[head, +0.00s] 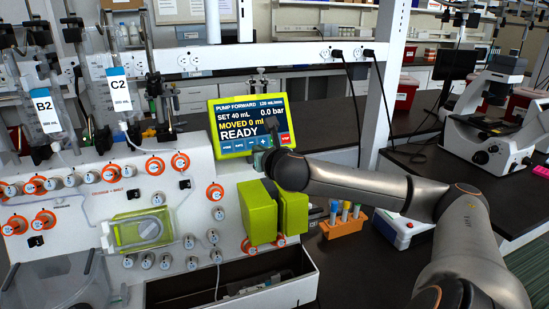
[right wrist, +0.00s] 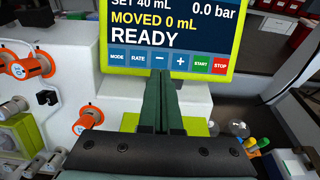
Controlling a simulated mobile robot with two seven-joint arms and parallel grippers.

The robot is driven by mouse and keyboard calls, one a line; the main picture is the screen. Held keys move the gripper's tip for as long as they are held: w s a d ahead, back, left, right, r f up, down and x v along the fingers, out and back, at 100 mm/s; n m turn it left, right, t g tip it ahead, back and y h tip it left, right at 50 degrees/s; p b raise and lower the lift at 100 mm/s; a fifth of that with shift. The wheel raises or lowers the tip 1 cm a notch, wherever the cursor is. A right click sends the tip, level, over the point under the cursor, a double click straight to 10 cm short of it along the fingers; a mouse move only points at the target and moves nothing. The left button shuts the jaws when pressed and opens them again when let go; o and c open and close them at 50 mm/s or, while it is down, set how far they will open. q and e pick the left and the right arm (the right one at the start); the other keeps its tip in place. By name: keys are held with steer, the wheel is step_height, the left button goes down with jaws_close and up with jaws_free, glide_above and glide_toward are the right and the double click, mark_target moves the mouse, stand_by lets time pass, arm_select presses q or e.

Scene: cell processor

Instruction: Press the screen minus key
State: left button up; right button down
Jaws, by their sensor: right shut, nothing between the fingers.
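The pump's touch screen (head: 228,116) has a lime-green frame and reads "SET 40 mL", "MOVED 0 ml", "READY". Its blue minus key (right wrist: 160,60) is in the bottom key row in the right wrist view, between RATE and the plus key (right wrist: 180,61). My right gripper (right wrist: 161,83) is shut and empty, its dark green fingers together. The fingertips appear just below the minus key in that view; I cannot tell whether they touch the screen. In the head view the right gripper (head: 262,158) is at the screen's lower edge. My left gripper is not in view.
The START (right wrist: 201,64) and STOP (right wrist: 220,66) keys lie right of the plus key. A lime-green pump block (head: 257,211) is below the screen. An orange tube rack (head: 343,226) stands to the right. Orange-ringed valves (head: 154,166) cover the white panel at left.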

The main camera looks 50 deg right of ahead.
steer(key=b+v, duration=0.2)
steer(key=v, duration=0.7)
steer(key=shift+s, duration=0.3)
